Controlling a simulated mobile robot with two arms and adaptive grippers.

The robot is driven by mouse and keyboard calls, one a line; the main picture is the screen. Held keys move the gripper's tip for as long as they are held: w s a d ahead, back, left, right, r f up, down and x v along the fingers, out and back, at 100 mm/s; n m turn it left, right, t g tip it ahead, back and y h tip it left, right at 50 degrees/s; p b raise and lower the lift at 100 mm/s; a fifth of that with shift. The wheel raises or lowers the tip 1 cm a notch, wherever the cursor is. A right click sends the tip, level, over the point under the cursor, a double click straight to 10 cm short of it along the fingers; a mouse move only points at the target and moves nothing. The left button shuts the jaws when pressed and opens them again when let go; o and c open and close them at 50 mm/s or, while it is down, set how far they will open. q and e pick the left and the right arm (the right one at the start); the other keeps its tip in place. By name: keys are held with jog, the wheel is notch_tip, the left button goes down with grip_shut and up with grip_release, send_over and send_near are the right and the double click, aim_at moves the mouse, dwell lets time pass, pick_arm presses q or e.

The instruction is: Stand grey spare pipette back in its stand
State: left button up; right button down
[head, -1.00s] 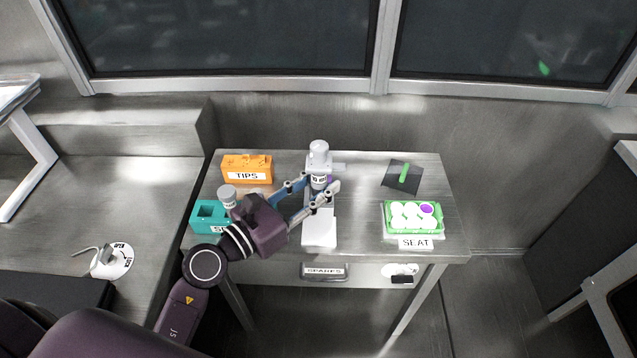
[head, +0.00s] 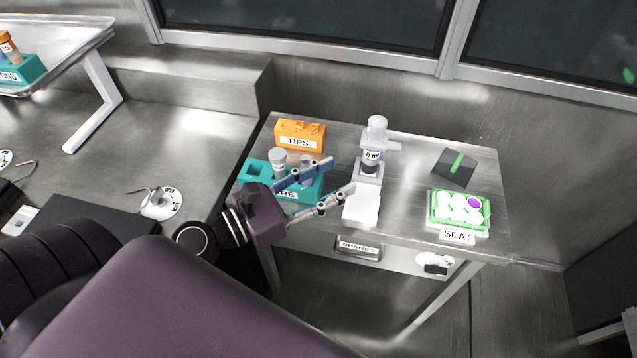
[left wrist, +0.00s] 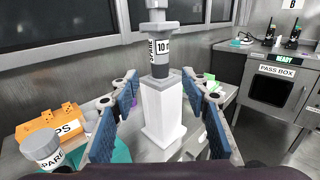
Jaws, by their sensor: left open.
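The grey spare pipette (head: 375,135) stands upright at the top of a white stand (head: 361,206) in the middle of the table. In the left wrist view the pipette (left wrist: 160,62), labelled SPARE and 10, sits upright on the white column (left wrist: 163,112). My left gripper (head: 343,174) is open and empty, to the left of the stand and apart from it. In the left wrist view its open fingers (left wrist: 158,105) frame the stand, which is ahead of them. Where the pipette meets the stand is clear of the fingers. My right gripper is not in view.
A teal SPARE rack (head: 256,170) holding grey-topped items stands left, partly behind my gripper. An orange TIPS box (head: 300,133) is behind it. A green SEAT tray (head: 488,216) and a dark pad (head: 446,166) with a green strip lie right. A SPARES bin (head: 358,249) is below.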

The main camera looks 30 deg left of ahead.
pick_arm(q)
jog(key=shift+v, duration=1.4)
